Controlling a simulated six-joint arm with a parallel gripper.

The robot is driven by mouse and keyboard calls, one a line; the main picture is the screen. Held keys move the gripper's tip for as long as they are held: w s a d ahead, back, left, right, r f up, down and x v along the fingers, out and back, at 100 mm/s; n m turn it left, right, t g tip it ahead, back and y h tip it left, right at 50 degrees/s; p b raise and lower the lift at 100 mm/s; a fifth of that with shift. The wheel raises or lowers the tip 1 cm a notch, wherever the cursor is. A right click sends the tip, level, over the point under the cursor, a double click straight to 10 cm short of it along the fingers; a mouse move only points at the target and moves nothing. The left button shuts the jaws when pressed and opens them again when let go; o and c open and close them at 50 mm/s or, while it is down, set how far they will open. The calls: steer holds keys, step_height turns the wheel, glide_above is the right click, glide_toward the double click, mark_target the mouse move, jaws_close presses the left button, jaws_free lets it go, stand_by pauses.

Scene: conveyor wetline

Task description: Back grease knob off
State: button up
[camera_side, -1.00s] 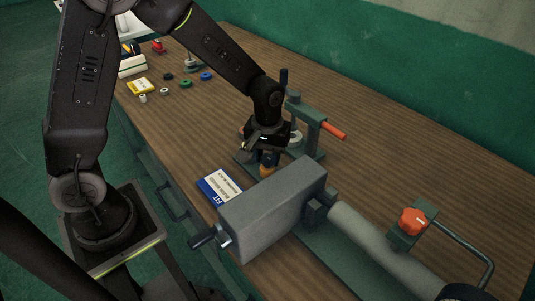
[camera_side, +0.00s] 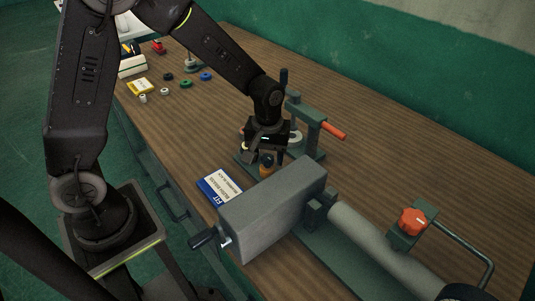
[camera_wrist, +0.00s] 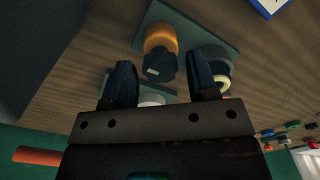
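In the wrist view a dark lobed knob (camera_wrist: 160,65) tops an amber cup (camera_wrist: 159,38) on a grey-green plate; I take this for the grease knob. In the side view the amber cup (camera_side: 266,169) stands just below my gripper (camera_side: 265,150), behind the grey block. My gripper's two dark fingers (camera_wrist: 162,83) are apart, one on each side of the knob, with visible gaps to it. The gripper is open and empty. In the side view the gripper hides part of the knob.
A large grey block (camera_side: 268,212) with a crank stands close in front. A green frame with a red-orange handle (camera_side: 333,131) rises behind the gripper. A blue-and-white card (camera_side: 219,186) lies to the left. An orange knob (camera_side: 412,221) sits at right. The back-right table is clear.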

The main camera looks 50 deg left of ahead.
mark_target(267, 157)
steer(key=shift+o, duration=0.5)
step_height(267, 157, up, 14)
stand_by(0.3)
steer(key=shift+s, duration=0.1)
steer(key=s+a+r+m+t, duration=0.1)
steer(key=s+m, duration=0.3)
steer(key=s, duration=0.4)
steer(key=s+a+r+m+t, duration=0.1)
steer(key=s+r+m+t, duration=0.3)
steer(key=s, duration=0.5)
steer(key=shift+t, duration=0.3)
